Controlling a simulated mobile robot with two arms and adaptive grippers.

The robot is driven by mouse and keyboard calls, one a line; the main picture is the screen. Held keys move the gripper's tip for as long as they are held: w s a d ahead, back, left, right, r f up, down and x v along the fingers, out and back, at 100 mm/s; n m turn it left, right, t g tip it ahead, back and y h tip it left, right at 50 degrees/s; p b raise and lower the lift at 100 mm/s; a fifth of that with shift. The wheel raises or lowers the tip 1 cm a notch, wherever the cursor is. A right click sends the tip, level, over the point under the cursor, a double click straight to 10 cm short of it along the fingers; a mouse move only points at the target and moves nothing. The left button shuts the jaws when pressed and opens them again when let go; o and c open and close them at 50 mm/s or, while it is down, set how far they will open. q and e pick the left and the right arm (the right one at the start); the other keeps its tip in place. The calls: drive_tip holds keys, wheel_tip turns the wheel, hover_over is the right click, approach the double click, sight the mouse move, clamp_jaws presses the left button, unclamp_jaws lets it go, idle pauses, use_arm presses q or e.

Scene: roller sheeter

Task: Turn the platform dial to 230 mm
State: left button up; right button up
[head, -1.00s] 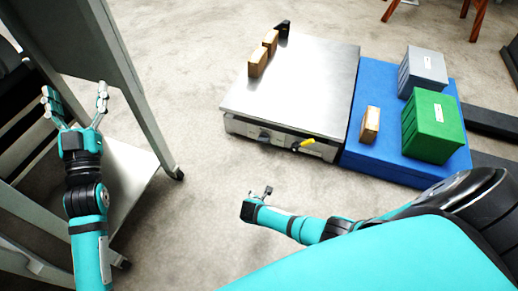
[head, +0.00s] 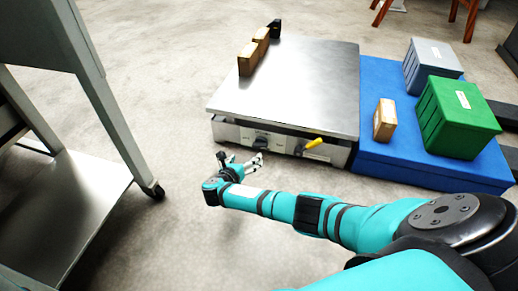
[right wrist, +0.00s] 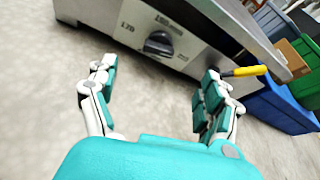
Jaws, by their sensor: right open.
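The platform (head: 290,85) is a steel-topped unit on the floor. Its dial (head: 261,143) is a black knob on the front panel, left of a yellow-handled lever (head: 313,143). In the right wrist view the dial (right wrist: 158,43) has printed numbers around it; "170" reads at its left, the top label is too blurred to read. My right gripper (head: 242,160) is open and empty in front of the panel. In the right wrist view its fingers (right wrist: 155,85) are spread below the dial, apart from it, with the right finger near the yellow lever (right wrist: 243,71). My left gripper is out of view.
Several wooden blocks (head: 248,58) stand along the platform's left edge. A blue base (head: 375,160) on the right holds a wooden block (head: 385,120), a green crate (head: 455,120) and a grey crate (head: 432,65). A wheeled metal frame (head: 105,110) stands at left; floor between is clear.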

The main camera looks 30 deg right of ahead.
sight(259, 145)
drive_tip(key=b+x, duration=0.3)
drive_tip(key=x, duration=0.1)
drive_tip(key=b+x, duration=0.4)
drive_tip(key=x, duration=0.1)
drive_tip(key=b+x, duration=0.3)
drive_tip(key=x, duration=0.1)
drive_tip(key=shift+w+d+f+b, duration=0.1)
drive_tip(key=shift+d+f+b, duration=0.05)
drive_tip(key=shift+f+b, duration=0.25)
drive_tip(key=shift+w+d+b, duration=0.35)
drive_tip(key=shift+w+d, duration=0.05)
drive_tip(key=shift+d, duration=0.15)
